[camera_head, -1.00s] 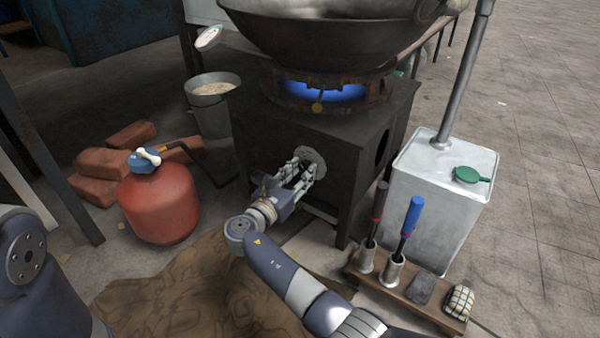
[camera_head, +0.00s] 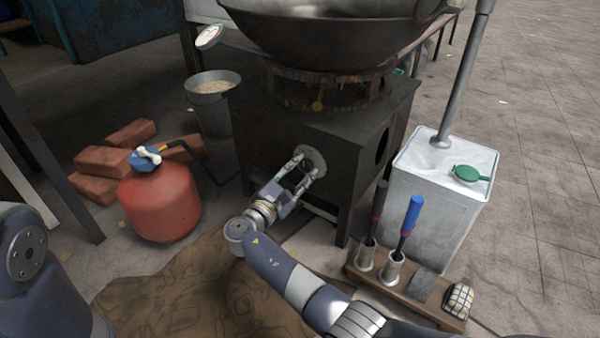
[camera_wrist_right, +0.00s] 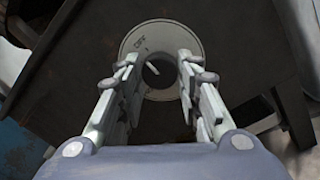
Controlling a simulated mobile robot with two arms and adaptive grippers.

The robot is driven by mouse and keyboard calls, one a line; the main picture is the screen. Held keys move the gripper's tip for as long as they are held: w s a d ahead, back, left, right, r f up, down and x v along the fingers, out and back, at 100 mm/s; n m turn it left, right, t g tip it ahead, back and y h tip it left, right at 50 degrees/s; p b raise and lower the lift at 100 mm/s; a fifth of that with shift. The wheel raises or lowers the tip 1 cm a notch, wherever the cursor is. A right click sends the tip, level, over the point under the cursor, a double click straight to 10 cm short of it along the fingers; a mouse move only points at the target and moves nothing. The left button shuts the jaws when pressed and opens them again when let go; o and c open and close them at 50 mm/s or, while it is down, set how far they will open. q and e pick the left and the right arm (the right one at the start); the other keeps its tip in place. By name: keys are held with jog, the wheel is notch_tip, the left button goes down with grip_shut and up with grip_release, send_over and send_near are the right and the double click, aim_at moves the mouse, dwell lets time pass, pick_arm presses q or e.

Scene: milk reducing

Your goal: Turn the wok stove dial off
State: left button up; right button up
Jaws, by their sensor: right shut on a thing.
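The dark wok stove (camera_head: 300,130) stands in the middle of the head view, with the wok (camera_head: 330,38) on top. No flame shows at its burner (camera_head: 325,92). The round grey dial plate (camera_head: 318,160) is on its front face. In the right wrist view the plate (camera_wrist_right: 160,30) carries an OFF mark at its upper left. The dark dial knob (camera_wrist_right: 158,76) has a white pointer line slanting up and left, toward OFF. My right gripper (camera_head: 306,172) is shut on the knob, one finger on each side. My left gripper is out of view.
A red gas cylinder (camera_head: 160,203) with a blue-topped valve stands left of the stove, before several bricks (camera_head: 100,160). A bucket (camera_head: 212,105) is behind. A white canister (camera_head: 438,205) and a wooden tool rack (camera_head: 420,302) stand on the right.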

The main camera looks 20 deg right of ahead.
dwell(0.4)
jog(key=o, duration=1.1)
jog(key=shift+m, duration=0.3)
notch_tip(320, 180, up, 10)
